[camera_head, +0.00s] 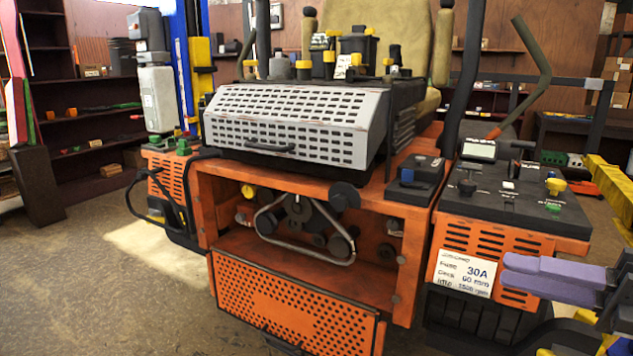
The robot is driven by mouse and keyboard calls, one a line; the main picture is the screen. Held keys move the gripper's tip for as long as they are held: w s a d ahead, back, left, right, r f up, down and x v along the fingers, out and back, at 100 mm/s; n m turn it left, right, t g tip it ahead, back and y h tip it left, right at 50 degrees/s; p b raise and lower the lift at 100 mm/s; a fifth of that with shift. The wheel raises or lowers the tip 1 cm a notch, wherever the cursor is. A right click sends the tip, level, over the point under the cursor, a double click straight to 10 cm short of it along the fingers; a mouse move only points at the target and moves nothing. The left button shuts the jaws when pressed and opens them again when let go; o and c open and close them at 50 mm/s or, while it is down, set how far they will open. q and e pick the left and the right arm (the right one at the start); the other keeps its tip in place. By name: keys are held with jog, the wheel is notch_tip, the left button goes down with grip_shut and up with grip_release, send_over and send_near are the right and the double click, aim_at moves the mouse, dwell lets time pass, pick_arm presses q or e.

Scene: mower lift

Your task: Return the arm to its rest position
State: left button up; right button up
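My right gripper (552,280) is at the lower right edge of the head view, in front of the machine's right side. Its purple-grey fingers point left and lie close together, with no gap showing between them. Nothing is seen held in them. Part of its dark body (616,298) is cut off by the picture edge. My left gripper and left arm are not seen in this view.
A large orange mower (405,250) fills the middle, with a grey slotted cover (290,122) and an open front bay. Its black control panel (505,195) and 30A label (464,274) are close to my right gripper. A blue post (180,65) stands behind left. Bare floor (75,290) lies at the left front.

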jog(key=s+d+f+m+t+h, duration=0.15)
jog(key=f+m+h, duration=0.35)
jog(key=f+m, duration=0.8)
jog(key=s+f+m+t+h, duration=0.25)
jog(key=f+m+h, duration=0.5)
jog(key=f, duration=0.95)
jog(key=s+a+f+m+g, duration=0.5)
jog(key=s+a+f+m, duration=0.6)
jog(key=s+a+f, duration=0.4)
jog(key=shift+a+f+g+y, duration=0.2)
jog(key=shift+f+g+y, duration=0.25)
jog(key=shift+f, duration=0.2)
